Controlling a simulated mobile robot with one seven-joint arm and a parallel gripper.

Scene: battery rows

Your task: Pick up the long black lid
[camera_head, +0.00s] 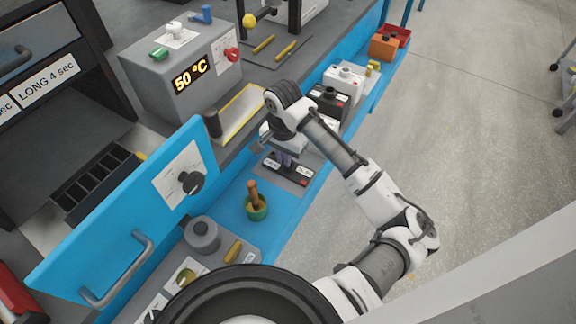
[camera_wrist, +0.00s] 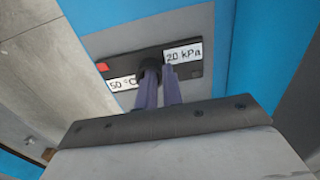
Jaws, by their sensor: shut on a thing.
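The long black lid (camera_head: 293,174) is on the right of centre in the head view, at a grey plate on the blue bench. It has white labels and a red mark at one end. In the wrist view the lid (camera_wrist: 190,72) shows labels reading 50 °C and 20 kPa. My gripper (camera_head: 287,161) points down over its middle. In the wrist view my gripper (camera_wrist: 160,76) has its two purple fingers shut on the lid's dark round knob, between the labels. I cannot tell whether the lid touches the plate.
A blue door (camera_head: 130,225) with a handle stands open at the left. A grey box (camera_head: 165,80) reads 50 °C. A green pot (camera_head: 257,207) with a brown stick and a grey round weight (camera_head: 202,236) stand nearby. White and black boxes (camera_head: 343,84) stand behind my arm.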

